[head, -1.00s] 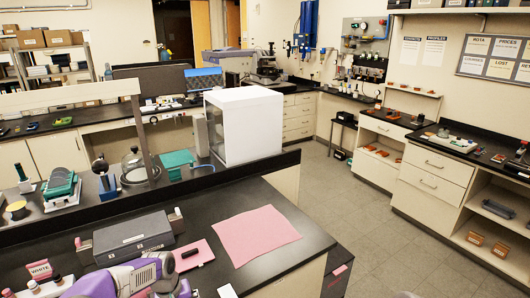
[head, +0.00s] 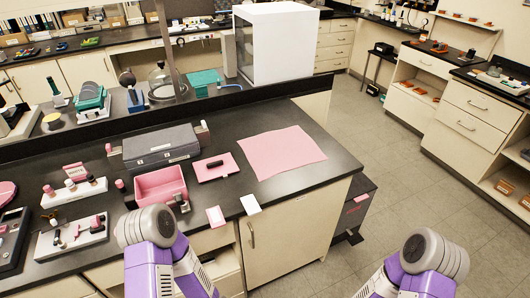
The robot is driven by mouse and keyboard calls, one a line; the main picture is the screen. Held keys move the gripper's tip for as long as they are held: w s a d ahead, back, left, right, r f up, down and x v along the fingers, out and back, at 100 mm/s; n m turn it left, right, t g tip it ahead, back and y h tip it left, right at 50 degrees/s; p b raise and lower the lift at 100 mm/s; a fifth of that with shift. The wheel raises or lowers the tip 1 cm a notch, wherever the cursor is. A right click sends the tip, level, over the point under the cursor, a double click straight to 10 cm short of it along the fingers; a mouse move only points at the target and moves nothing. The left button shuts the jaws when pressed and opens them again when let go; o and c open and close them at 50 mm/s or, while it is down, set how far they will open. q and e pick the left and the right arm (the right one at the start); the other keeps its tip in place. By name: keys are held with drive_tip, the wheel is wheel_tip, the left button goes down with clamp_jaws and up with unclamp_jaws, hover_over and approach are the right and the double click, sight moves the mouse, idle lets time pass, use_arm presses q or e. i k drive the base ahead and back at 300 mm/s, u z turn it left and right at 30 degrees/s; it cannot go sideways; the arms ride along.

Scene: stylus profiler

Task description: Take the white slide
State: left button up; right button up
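No piece is clearly marked as the white slide. A small flat white rectangle (head: 250,204) lies near the front edge of the black bench, and I cannot tell whether it is the slide. My two purple arms with grey rounded joints show at the bottom, in front of the bench. Neither gripper's fingertips can be seen.
An open pink box (head: 160,186) stands before a grey case (head: 160,146). A pink lid or tray (head: 216,167) and a pink mat (head: 281,152) lie to the right. A second white rack (head: 72,238) stands at left. Open floor (head: 385,180) lies right of the bench.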

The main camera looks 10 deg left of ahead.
sight(252, 207)
drive_tip(key=z, duration=1.6)
drive_tip(key=i, duration=1.25)
drive_tip(key=u, duration=3.8)
